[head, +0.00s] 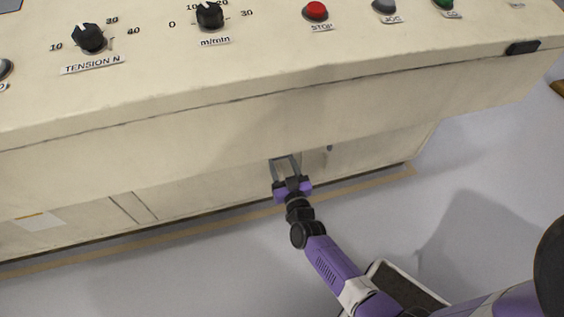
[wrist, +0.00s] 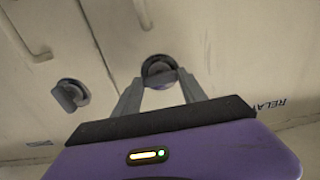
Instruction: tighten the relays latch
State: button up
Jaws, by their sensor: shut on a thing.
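The relays latch (wrist: 158,66) is a round dark knob on the cream cabinet front, seen in the wrist view between my fingertips. A label reading RELA… (wrist: 268,104), partly cut off by my gripper body, is on the panel to its right. My gripper (wrist: 160,84) is shut on the latch, one finger on each side. In the head view my gripper (head: 285,162) reaches the lower cabinet front under the console overhang; the latch itself cannot be made out there.
A second round latch (wrist: 71,95) sits to the left in the wrist view, with door seams and handles (wrist: 143,14) nearby. The console (head: 180,70) with dials and buttons overhangs the work area. The grey floor (head: 480,190) is open to the right.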

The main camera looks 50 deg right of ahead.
jog(key=m, duration=0.3)
jog(key=shift+m+b, duration=0.35)
jog(key=shift+m, duration=0.05)
jog(key=m+b, duration=0.1)
jog(key=m, duration=0.3)
jog(key=shift+f+m, duration=0.1)
jog(key=shift+m, duration=0.2)
jog(key=m+b, duration=0.1)
jog(key=m, duration=0.3)
jog(key=m+b, duration=0.1)
jog(key=m, duration=0.3)
jog(key=shift+m+b, duration=0.3)
jog(key=shift+b, duration=0.05)
jog(key=o, duration=1.4)
jog(key=shift+c, duration=0.2)
